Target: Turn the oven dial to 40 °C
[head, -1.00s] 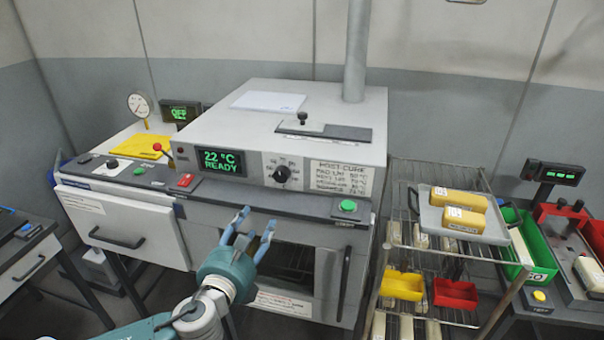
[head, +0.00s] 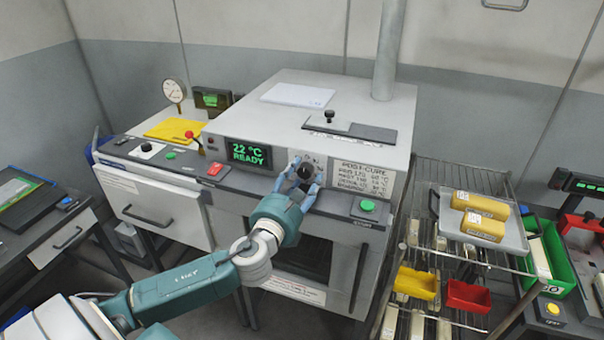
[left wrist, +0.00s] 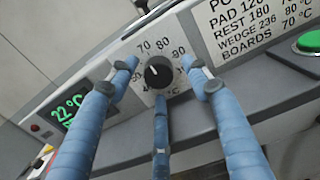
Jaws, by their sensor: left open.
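The oven (head: 270,110) is a grey box with a green display (head: 249,153) reading 22 °C READY. Its black dial (head: 305,171) sits right of the display, partly behind my fingers. In the left wrist view the dial (left wrist: 158,72) has a white pointer mark on its upper left part and a printed scale around it, with 70, 80 and 90 legible and lower numbers partly hidden. My left gripper (head: 305,186) is at the dial, its blue fingers spread open around it. Whether they touch it I cannot tell. My right gripper is not in view.
A red button (head: 216,169) and a green button (head: 367,206) sit on the ledge below the panel. A post-cure card (head: 363,178) is right of the dial. A wire rack (head: 460,250) with a tray of yellow blocks stands at the right.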

